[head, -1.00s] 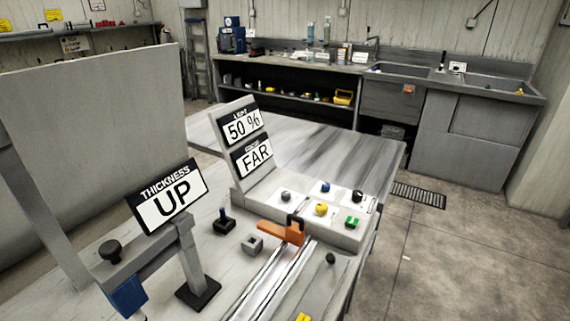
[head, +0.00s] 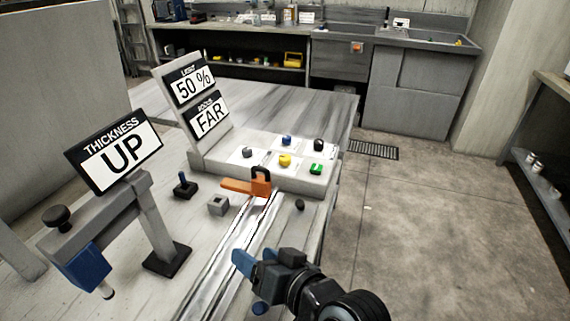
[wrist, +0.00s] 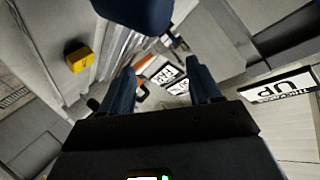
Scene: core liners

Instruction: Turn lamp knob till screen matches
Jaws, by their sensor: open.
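The upright panel carries a screen reading "50 %" (head: 193,86) above a screen reading "FAR" (head: 209,117). The low console (head: 290,182) in front has several knobs: a grey knob (head: 247,152), a blue knob (head: 287,140), a black knob (head: 318,145), a yellow knob (head: 285,160) and a green knob (head: 316,169). Their labels are too small to read, so I cannot tell which is the lamp knob. My gripper (head: 245,262) is in front of the console, apart from it. In the wrist view its blue fingers (wrist: 165,84) are spread and empty.
An orange clamp (head: 246,186) sits on the metal rail (head: 232,240) before the console. A sign reading "THICKNESS UP" (head: 117,152) stands at left, beside a grey block (head: 218,205) and a black-based post (head: 184,186). Clear floor (head: 420,220) lies right of the bench.

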